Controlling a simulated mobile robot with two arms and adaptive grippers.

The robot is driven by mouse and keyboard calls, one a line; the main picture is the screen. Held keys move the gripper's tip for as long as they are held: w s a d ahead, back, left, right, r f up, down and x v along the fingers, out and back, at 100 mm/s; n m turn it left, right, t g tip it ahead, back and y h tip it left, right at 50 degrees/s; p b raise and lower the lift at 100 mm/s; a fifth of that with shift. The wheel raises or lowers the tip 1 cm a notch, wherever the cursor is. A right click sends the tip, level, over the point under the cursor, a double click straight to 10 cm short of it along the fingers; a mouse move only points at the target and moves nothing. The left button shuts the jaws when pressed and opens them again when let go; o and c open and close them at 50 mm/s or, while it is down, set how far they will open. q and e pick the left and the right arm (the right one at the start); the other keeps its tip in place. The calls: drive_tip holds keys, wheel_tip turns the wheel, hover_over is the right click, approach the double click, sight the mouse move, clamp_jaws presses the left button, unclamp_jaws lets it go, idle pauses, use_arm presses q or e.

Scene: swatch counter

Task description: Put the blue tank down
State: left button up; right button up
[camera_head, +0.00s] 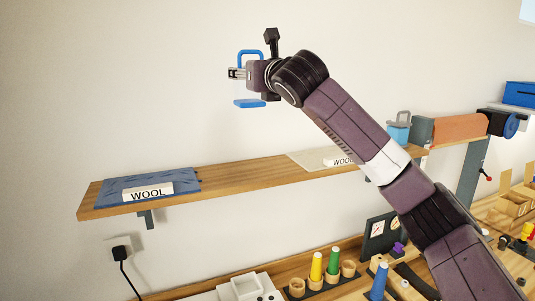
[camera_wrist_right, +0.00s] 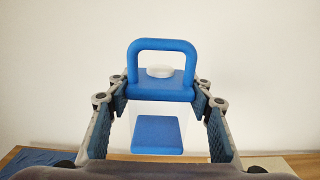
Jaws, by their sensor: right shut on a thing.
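The blue tank has a clear body with a blue handle, top and base; it shows in the head view (camera_head: 250,103) and the right wrist view (camera_wrist_right: 158,86). My right gripper (camera_head: 240,73) is shut on it, with one finger on each side of the body in the wrist view. It holds the tank upright in the air, higher than the wooden shelf (camera_head: 240,178) and clear of it. A white cap sits on the tank's top. My left gripper is not in view.
The shelf bears a blue cloth (camera_head: 110,188) with a WOOL label at left and a pale cloth (camera_head: 305,158) further right. A grey-handled tank (camera_head: 398,132) stands near its right end. Bare shelf lies between the cloths. Pegs and cups are below.

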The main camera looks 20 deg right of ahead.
sight(254, 104)
drive_tip(key=f, duration=0.2)
drive_tip(key=s+f+p, duration=0.1)
drive_tip(key=f, duration=0.4)
drive_tip(key=shift+s+d+f, duration=0.1)
drive_tip(key=shift+s+f, duration=0.1)
drive_tip(key=shift+s, duration=0.1)
drive_tip(key=shift+w+f+p, duration=0.15)
drive_tip(key=shift+f+p, duration=0.55)
drive_tip(key=shift+f, duration=1.95)
drive_tip(key=shift+w+f+p, duration=0.15)
drive_tip(key=shift+f+p, duration=0.5)
drive_tip(key=shift+f, duration=2)
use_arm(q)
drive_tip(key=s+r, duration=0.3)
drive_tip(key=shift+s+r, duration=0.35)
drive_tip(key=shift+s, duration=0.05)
use_arm(e)
drive_tip(key=shift+s+f, duration=0.1)
drive_tip(key=shift+f, duration=0.05)
drive_tip(key=o, duration=1.1)
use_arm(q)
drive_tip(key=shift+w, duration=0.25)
use_arm(e)
drive_tip(key=shift+o, duration=1.4)
